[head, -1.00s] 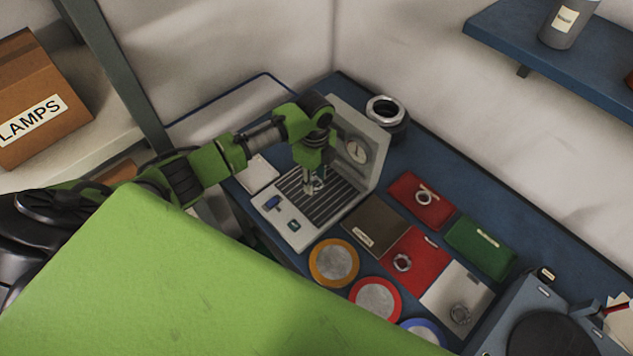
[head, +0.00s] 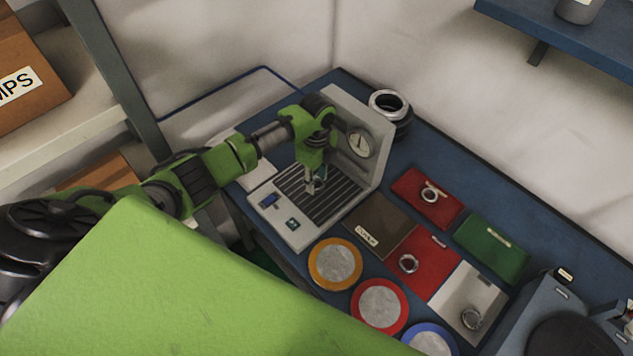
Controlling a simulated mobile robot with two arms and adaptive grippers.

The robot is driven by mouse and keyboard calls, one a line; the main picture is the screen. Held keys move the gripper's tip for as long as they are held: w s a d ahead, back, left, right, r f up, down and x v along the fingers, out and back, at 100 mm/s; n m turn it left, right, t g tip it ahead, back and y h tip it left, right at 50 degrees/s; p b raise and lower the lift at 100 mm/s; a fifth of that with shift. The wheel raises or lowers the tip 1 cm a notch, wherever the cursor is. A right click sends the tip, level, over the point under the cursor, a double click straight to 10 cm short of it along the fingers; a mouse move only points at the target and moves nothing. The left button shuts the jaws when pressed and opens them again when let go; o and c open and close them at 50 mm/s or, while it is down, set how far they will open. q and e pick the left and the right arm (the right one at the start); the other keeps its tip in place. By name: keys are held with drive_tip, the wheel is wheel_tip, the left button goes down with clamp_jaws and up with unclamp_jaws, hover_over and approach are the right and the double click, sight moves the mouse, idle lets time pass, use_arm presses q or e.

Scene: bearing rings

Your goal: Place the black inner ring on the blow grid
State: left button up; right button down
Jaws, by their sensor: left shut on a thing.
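My left gripper (head: 313,186) points down over the dark slatted blow grid (head: 336,208), set in a grey station with a round gauge. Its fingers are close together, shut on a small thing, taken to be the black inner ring. The held ring is largely hidden by the fingers and too small to make out clearly. I cannot tell whether it touches the slats. My right gripper is out of view.
Silver rings lie on the two red mats (head: 447,211) and a grey one on the pale mat (head: 450,300). The brown mat (head: 385,218) is bare. Round pads (head: 346,284) line the front. Large stacked rings (head: 388,101) stand behind the gauge panel (head: 372,180).

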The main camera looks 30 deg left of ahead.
use_arm(q)
drive_tip(key=shift+r, duration=0.1)
drive_tip(key=o, duration=1.2)
drive_tip(key=shift+f, duration=0.2)
drive_tip(key=shift+c, duration=0.2)
drive_tip(key=shift+r, duration=0.1)
drive_tip(key=shift+r+p, duration=0.4)
drive_tip(key=shift+r, duration=0.1)
wheel_tip(320, 180, up, 7)
drive_tip(key=p, duration=0.5)
drive_tip(key=shift+p, duration=0.3)
